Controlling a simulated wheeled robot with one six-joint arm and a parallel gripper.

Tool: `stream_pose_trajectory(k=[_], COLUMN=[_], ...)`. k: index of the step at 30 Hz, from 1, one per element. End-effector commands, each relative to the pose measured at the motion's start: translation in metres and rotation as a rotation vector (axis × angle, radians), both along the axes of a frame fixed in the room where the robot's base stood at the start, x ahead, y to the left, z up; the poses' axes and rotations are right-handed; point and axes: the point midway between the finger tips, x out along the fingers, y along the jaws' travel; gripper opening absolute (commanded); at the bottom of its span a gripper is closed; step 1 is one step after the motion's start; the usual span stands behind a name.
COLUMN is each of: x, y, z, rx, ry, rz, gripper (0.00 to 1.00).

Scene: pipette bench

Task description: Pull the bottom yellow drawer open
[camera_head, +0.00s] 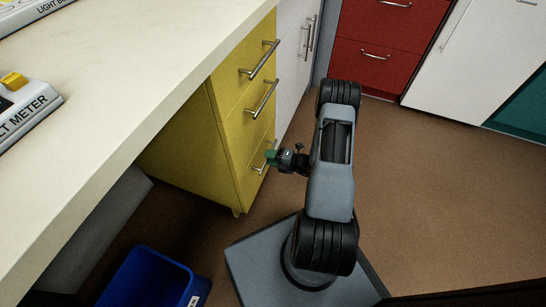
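The yellow drawer unit (226,110) stands under the left bench, with three bar handles on its front. The bottom yellow drawer (250,184) looks flush with the drawers above it. Its metal handle (259,168) is partly hidden by my gripper. My gripper (271,157), with a green part at its tip, is right at this handle and points left toward the drawer front. The fingers are too small and covered to show whether they are open or shut, or whether they touch the handle.
A blue bin (150,279) stands on the floor at lower left. The pale bench top (120,100) overhangs the drawer unit. White cabinet doors (292,62) and red drawers (378,60) stand behind. Brown floor (440,190) is clear to the right.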

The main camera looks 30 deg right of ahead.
Motion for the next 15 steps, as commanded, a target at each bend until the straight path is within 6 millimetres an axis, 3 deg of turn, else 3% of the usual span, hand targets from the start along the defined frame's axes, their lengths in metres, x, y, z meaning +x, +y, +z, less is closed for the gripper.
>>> stream_pose_trajectory(k=[15], x=[0.0103], y=[0.0088], z=[-0.0024], rx=[-0.001], ry=[-0.001], rz=[-0.002], gripper=[0.36])
